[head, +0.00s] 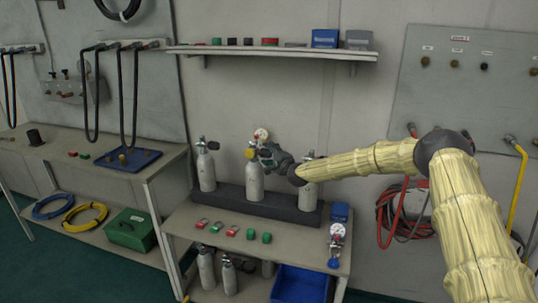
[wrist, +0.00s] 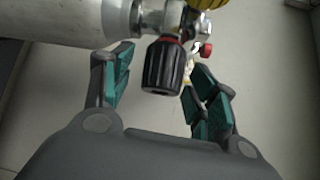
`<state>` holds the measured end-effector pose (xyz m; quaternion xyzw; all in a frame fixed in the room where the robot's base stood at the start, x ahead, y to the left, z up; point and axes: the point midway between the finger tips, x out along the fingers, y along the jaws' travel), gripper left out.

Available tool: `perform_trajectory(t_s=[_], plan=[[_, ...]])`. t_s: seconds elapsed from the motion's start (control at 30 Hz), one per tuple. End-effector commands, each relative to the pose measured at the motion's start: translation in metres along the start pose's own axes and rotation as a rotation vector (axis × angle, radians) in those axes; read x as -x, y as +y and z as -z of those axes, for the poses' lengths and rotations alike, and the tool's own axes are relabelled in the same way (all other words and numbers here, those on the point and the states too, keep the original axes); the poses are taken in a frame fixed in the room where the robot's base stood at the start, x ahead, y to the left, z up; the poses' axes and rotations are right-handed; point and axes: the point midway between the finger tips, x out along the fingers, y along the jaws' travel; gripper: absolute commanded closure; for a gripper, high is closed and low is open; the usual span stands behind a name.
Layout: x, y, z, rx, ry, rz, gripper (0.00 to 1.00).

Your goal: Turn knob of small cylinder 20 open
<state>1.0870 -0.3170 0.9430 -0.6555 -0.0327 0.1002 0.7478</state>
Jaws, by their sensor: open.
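Three small pale cylinders stand upright in a dark rack (head: 255,203): a left one (head: 207,173), a middle one (head: 254,182) and a right one (head: 308,197) partly behind my arm. No number is legible. My gripper (head: 265,153) is at the valve of the middle cylinder, which has a yellow part (head: 250,153) and a gauge (head: 261,134). In the wrist view, a black ribbed knob (wrist: 162,68) sits between the open teal-padded fingers of my gripper (wrist: 158,76). A pale cylinder (wrist: 65,20) lies across the upper left there. Contact with the knob cannot be told.
Red and green clips (head: 232,230) lie on the bench in front of the rack. A gauge (head: 337,231) and a blue box (head: 340,211) are at its right. A shelf (head: 275,52) hangs above. More cylinders (head: 229,275) stand below beside a blue bin (head: 300,284).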

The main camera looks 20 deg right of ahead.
Motion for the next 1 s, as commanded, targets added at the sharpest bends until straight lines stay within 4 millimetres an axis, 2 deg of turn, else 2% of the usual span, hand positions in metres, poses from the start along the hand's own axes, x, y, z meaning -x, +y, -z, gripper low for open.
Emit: perform_trajectory(t_s=[0.3,0.5,0.57,1.0], plan=[[-0.0014,0.0007,0.0001,-0.001,0.000,-0.001,0.43],[-0.0012,0.0006,0.0003,0.000,0.000,-0.001,0.80],[-0.0012,0.0007,0.0004,-0.001,0.000,-0.001,0.87],[-0.0015,0.0057,0.0015,0.032,-0.001,0.032,0.87]])
